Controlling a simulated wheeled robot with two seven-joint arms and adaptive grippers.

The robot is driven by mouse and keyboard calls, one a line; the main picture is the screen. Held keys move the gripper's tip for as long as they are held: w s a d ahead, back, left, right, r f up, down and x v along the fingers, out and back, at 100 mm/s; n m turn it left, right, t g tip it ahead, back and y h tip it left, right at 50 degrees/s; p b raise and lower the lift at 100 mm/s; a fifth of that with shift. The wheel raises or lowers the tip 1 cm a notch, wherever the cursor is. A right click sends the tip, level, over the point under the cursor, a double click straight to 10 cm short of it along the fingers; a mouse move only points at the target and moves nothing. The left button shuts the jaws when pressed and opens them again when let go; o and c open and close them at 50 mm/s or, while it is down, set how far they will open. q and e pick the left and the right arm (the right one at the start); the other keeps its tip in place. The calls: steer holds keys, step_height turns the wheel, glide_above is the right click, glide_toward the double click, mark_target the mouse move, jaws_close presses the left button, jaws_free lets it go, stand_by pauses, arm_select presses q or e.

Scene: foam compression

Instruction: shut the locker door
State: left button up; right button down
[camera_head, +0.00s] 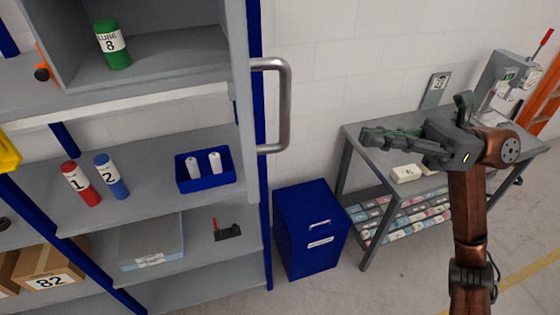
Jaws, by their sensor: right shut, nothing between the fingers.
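The grey locker (150,55) on the upper shelf at the left shows its open inside, with a green can (113,45) labelled LUBE 8 standing in it. Its grey door (239,90) stands open and is seen almost edge-on, with a metal bar handle (284,105) on its right side. My right gripper (372,137) is shut and empty, its fingers pointing left. It is well to the right of the handle, in front of the workbench, and touches neither door nor handle. My left gripper is not in view.
Blue rack shelves below hold a red bottle (80,184), a blue bottle (111,176) and a blue bin (205,170). A blue cabinet (310,230) stands on the floor between the rack and the grey workbench (357,150). A press (503,85) stands on the workbench.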

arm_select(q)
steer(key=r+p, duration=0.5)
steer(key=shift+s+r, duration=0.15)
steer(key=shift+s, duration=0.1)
arm_select(e)
steer(key=s+a+n+h, duration=0.1)
steer(key=s+a, duration=0.2)
steer(key=a, duration=0.4)
steer(key=s+a+n+h, duration=0.1)
steer(key=s+a, duration=0.3)
steer(key=a, duration=0.4)
steer(key=shift+a, duration=0.25)
steer(key=shift+f, duration=0.1)
